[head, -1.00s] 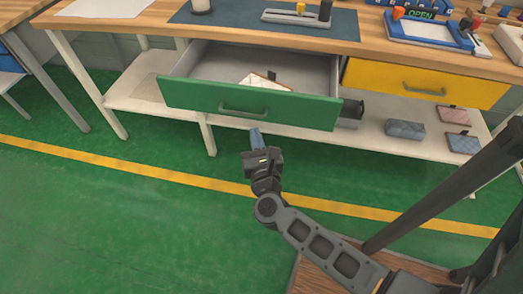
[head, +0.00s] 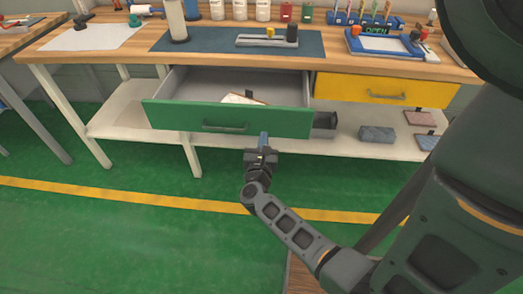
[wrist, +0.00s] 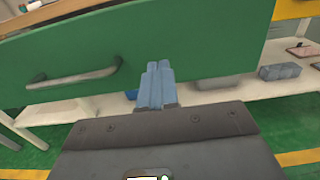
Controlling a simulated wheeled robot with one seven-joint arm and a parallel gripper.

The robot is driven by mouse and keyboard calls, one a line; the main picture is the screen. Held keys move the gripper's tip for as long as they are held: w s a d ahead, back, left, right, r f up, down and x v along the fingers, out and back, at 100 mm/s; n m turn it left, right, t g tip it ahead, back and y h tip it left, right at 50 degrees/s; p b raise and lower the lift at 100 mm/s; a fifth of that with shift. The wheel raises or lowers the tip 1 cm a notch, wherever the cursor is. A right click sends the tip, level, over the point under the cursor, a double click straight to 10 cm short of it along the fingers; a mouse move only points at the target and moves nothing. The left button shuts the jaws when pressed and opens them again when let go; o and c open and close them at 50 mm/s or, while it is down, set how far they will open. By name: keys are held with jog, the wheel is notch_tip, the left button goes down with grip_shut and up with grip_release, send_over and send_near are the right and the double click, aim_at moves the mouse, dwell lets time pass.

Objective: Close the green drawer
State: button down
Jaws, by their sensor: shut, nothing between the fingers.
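The green drawer (head: 180,117) is pulled out from under the workbench, and its grey inside (head: 200,84) shows with a small light item in it. Its front also fills the upper part of the wrist view (wrist: 200,50), with its handle (wrist: 75,83) to the left of my fingers. My gripper (head: 263,138) is shut and empty, in front of the lower edge of the drawer front, right of the handle. In the wrist view its blue fingertips (wrist: 157,83) overlap the green front; I cannot tell whether they touch it.
A closed yellow drawer (head: 350,88) is right of the green one. The lower shelf (head: 115,123) holds several boxes, including a grey one (head: 377,134). Bottles and tools stand on the wooden bench top (head: 120,62). The green floor in front is clear.

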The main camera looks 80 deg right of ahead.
aim_at(266, 125)
jog(key=shift+w+d+p, duration=0.1)
jog(key=shift+d+p, duration=0.2)
jog(key=shift+d, duration=1.65)
jog(key=shift+d, duration=0.15)
jog(key=shift+d+f+b, duration=0.1)
jog(key=shift+d+b, duration=0.15)
jog(key=shift+b, duration=0.05)
jog(key=d+b, duration=0.3)
jog(key=d, duration=0.4)
jog(key=w+d+b, duration=0.1)
jog(key=d+b, duration=0.3)
jog(key=d, duration=0.4)
jog(key=w+d+b, duration=0.1)
jog(key=d+b, duration=0.2)
jog(key=d, duration=0.4)
jog(key=shift+d, duration=0.2)
jog(key=shift+d+b, duration=0.3)
jog(key=shift+b, duration=0.05)
jog(key=shift+d+r, duration=0.2)
jog(key=shift+s, duration=0.1)
